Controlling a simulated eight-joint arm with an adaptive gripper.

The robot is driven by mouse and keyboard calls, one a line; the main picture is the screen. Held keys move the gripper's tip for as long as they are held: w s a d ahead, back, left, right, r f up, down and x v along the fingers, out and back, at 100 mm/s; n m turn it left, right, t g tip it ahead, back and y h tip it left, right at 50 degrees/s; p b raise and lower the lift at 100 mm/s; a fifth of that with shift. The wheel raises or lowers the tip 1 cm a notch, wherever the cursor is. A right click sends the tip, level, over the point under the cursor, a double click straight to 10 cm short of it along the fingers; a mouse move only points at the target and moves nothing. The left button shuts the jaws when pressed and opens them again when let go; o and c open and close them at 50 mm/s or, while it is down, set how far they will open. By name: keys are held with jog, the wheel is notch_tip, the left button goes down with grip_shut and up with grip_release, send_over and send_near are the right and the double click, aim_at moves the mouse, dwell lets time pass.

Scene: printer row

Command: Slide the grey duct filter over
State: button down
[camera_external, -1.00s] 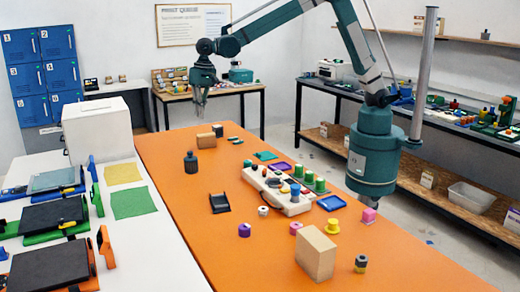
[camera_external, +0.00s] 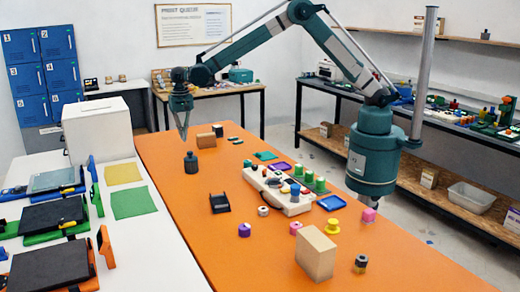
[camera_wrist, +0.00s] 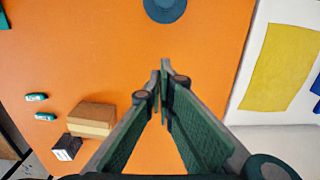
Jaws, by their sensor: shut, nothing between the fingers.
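A dark grey, squat cylinder with a narrower top (camera_external: 191,163) stands upright on the orange table (camera_external: 165,170). It best fits the grey duct filter, but I cannot read any label on it. In the wrist view its round top (camera_wrist: 165,8) is cut off by the upper edge. My gripper (camera_external: 183,137) is above the table, just behind and above the cylinder and apart from it. In the wrist view my gripper (camera_wrist: 160,70) has its fingers together with nothing between them.
A brown box (camera_external: 206,140) stands close behind the cylinder; it also shows in the wrist view (camera_wrist: 92,116). A black tray-like piece (camera_external: 220,203) lies in front. A white panel with coloured knobs (camera_external: 278,189) is to the right. Orange surface around the cylinder is clear.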

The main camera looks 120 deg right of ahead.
aim_at(188, 157)
jog(key=shift+f, duration=0.1)
dwell(0.3)
notch_tip(188, 157, down, 10)
jog(key=shift+f+b, duration=0.1)
jog(key=shift+b, duration=0.25)
jog(key=shift+a+r, duration=0.25)
jog(key=shift+a, duration=0.95)
jog(key=shift+a+f, duration=0.1)
jog(key=shift+a, duration=0.7)
jog(key=a+b, duration=0.3)
jog(key=a, duration=1.7)
jog(key=shift+a, duration=0.2)
jog(key=shift+d, duration=0.1)
